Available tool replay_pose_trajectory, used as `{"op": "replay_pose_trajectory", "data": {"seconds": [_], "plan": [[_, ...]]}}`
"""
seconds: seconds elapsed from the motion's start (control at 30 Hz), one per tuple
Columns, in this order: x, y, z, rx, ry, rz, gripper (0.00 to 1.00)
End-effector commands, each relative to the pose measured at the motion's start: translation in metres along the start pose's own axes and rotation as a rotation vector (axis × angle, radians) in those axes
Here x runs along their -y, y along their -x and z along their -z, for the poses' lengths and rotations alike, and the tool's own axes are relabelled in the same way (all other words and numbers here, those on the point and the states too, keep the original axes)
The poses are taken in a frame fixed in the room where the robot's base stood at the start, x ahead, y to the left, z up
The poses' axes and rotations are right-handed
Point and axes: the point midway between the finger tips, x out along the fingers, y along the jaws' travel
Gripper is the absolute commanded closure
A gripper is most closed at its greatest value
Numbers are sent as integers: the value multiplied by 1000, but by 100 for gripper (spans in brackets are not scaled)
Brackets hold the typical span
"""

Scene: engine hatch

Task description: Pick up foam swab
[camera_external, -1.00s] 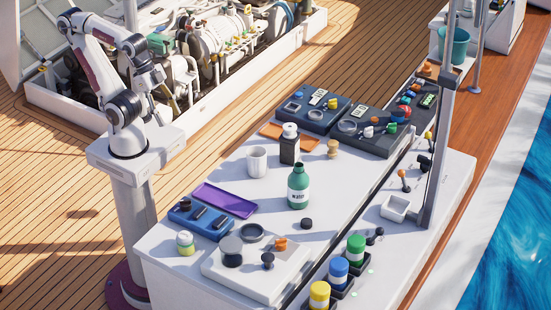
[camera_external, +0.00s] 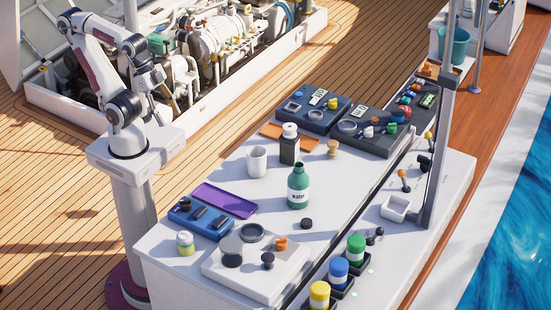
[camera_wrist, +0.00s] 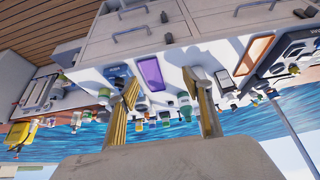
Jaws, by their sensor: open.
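I cannot pick out the foam swab with certainty in either view; the small items on the white worktop (camera_external: 255,205) are too small to tell apart. My gripper (camera_external: 155,104) hangs beside my arm in the external view, to the left of the worktop and well apart from its items. In the wrist view, the two yellowish fingers of my gripper (camera_wrist: 164,108) are spread apart with nothing between them. The worktop and its items show beyond the fingers, some hidden by them.
A green bottle (camera_external: 298,188), a white mug (camera_external: 257,162) and a dark bottle (camera_external: 289,147) stand upright on the worktop. A purple tray (camera_external: 225,200) lies at its left. A grey post (camera_external: 440,150) rises at the right. Drawers (camera_wrist: 150,30) show in the wrist view.

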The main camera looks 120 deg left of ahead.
Motion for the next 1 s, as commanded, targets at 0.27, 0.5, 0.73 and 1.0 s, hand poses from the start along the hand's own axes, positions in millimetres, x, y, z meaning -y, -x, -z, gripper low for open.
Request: {"op": "replay_pose_trajectory", "data": {"seconds": [0.27,0.5,0.73,1.0], "plan": [[0,0,0,0,0,0,52],[0,0,0,0,0,0,52],[8,-2,12,-16,12,22,52],[40,-13,61,-85,54,110,52]]}}
